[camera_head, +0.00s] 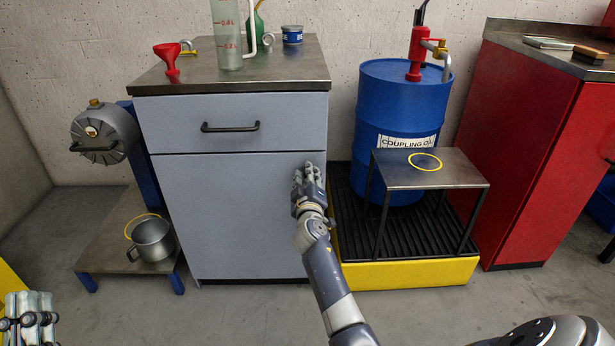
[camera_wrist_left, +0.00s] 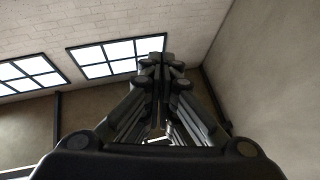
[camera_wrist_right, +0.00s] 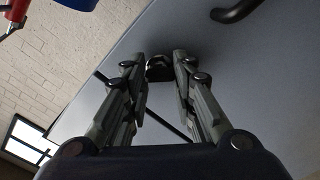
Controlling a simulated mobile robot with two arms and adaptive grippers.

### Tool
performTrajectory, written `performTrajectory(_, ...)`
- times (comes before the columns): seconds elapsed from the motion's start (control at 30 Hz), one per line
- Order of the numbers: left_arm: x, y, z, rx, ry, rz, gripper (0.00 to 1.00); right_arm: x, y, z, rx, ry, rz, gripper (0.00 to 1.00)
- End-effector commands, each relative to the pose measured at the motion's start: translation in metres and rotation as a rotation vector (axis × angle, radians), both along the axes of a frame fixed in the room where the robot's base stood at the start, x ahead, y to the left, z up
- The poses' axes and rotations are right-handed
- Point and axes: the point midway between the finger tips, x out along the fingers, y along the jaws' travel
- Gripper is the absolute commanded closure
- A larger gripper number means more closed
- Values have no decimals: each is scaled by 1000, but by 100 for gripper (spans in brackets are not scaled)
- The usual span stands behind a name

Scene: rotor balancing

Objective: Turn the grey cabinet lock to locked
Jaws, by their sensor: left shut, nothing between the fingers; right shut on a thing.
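The grey cabinet (camera_head: 230,225) stands against the wall, with a drawer above and a door below. My right gripper (camera_head: 311,172) is at the upper right of the door and hides the lock in the head view. In the right wrist view a small dark lock knob (camera_wrist_right: 159,68) shows on the grey face between the fingertips. My right gripper (camera_wrist_right: 160,75) is shut on it. I cannot read the lock's position. My left gripper (camera_head: 30,298) is at the lower left corner, away from the cabinet. It is shut and empty in the left wrist view (camera_wrist_left: 160,65).
A red funnel (camera_head: 168,58) and a clear measuring cylinder (camera_head: 227,35) stand on the cabinet top. A blue drum (camera_head: 400,100) and a metal stand (camera_head: 430,170) are on the yellow-edged tray (camera_head: 410,273) right of my right arm. A pot (camera_head: 152,240) sits at left.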

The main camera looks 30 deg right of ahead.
Motion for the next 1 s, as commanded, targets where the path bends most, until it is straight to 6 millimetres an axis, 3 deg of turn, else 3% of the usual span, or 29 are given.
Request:
performTrajectory(0.23, 6, -1, -7, 13, 48, 2, 100, 1, 0, 1, -201, 122, 1, 99)
performTrajectory(0.6, 19, 1, -37, 60, 213, 13, 100, 1, 0, 1, -467, 283, 0, 99)
performTrajectory(1.0, 25, 2, -60, 92, 331, 20, 100, 1, 1, -1, -617, 376, 1, 99)
